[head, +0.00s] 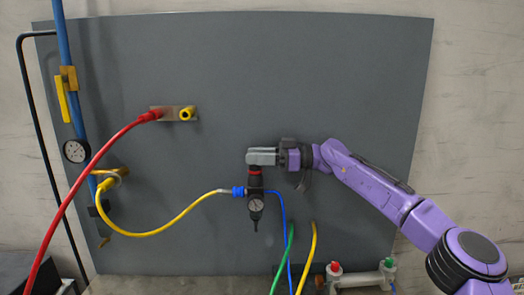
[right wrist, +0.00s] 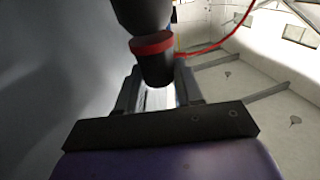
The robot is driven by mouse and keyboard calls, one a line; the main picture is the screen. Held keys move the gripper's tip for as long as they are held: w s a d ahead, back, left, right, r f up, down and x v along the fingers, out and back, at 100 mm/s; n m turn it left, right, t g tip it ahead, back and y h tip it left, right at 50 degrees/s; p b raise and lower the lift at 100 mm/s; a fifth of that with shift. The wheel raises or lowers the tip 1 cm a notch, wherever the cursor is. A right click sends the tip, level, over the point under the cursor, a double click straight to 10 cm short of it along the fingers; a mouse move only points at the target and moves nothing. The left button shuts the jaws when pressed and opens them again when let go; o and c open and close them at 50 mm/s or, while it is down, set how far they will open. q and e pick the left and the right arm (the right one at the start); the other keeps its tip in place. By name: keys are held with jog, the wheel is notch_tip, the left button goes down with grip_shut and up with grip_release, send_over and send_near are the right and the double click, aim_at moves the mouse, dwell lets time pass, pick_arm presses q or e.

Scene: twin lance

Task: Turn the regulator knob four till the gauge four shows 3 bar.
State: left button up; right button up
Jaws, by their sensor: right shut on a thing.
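A black regulator (head: 255,184) with a red ring near its top hangs on the grey panel. A small round gauge (head: 256,204) sits on its front; its needle and numbers are too small to read. My right gripper (head: 262,157) comes in from the right at the regulator's top and is shut on the regulator knob. Its fingers mostly hide the knob in the head view. In the right wrist view the black knob (right wrist: 156,70) stands between the fingers, with the red ring beside it. My left gripper is not in view.
A blue fitting (head: 238,191) joins a yellow hose (head: 160,230) to the regulator's left side. A thin blue hose (head: 284,225) runs down on the right. A larger gauge (head: 75,151) and a red hose (head: 85,175) are at the left. The upper right panel (head: 340,70) is clear.

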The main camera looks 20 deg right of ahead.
jog(key=shift+a+f, duration=0.1)
jog(key=shift+a, duration=0.1)
jog(key=o, duration=0.9)
jog(key=shift+o, duration=0.5)
jog(key=shift+w+a, duration=0.15)
jog(key=shift+a, duration=0.3)
jog(key=b+v, duration=0.3)
jog(key=v, duration=0.7)
jog(key=shift+d+b, duration=0.25)
jog(key=shift+b, duration=0.1)
